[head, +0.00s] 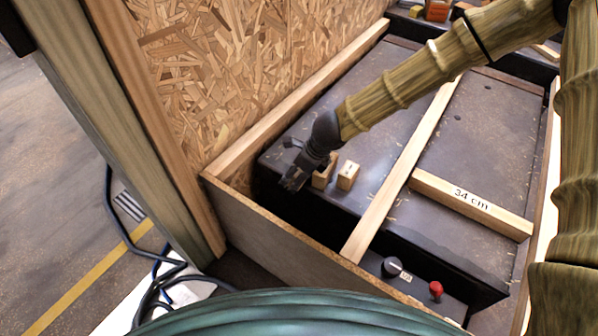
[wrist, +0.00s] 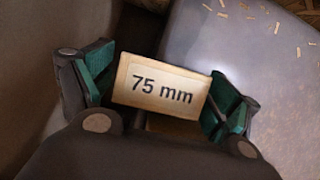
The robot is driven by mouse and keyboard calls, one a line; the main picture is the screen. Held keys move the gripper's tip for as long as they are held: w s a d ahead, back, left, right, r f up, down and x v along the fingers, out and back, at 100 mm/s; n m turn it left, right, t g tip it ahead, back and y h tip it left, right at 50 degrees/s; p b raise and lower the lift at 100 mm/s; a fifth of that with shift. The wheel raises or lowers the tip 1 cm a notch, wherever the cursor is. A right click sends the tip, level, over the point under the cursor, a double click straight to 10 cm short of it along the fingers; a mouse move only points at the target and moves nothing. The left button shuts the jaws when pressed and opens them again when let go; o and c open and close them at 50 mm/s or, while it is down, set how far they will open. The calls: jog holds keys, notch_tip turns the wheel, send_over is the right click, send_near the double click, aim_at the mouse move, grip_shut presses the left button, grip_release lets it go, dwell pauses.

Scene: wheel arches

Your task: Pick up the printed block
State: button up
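A small light wooden block (wrist: 160,87) printed "75 mm" shows in the wrist view, lying between my two green-padded fingers. My gripper (wrist: 161,95) is open, with one finger at each end of the block; I cannot tell whether the pads touch it. In the head view my gripper (head: 292,166) is low over the left edge of the dark surface (head: 425,150). Two small wooden blocks stand there to its right: a nearer one (head: 324,173), partly hidden by the gripper, and another with a printed label (head: 348,175). The head view is too small to read their print.
A chipboard wall (head: 225,75) rises behind and left of the blocks. A wooden strip (head: 405,170) crosses the surface to the right, joined by a bar (head: 470,204) marked "34 cm". A black knob (head: 391,266) and a red button (head: 436,288) stand at the front.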

dwell(0.3)
notch_tip(320, 180, up, 10)
dwell(0.7)
jog(key=shift+r, duration=0.1)
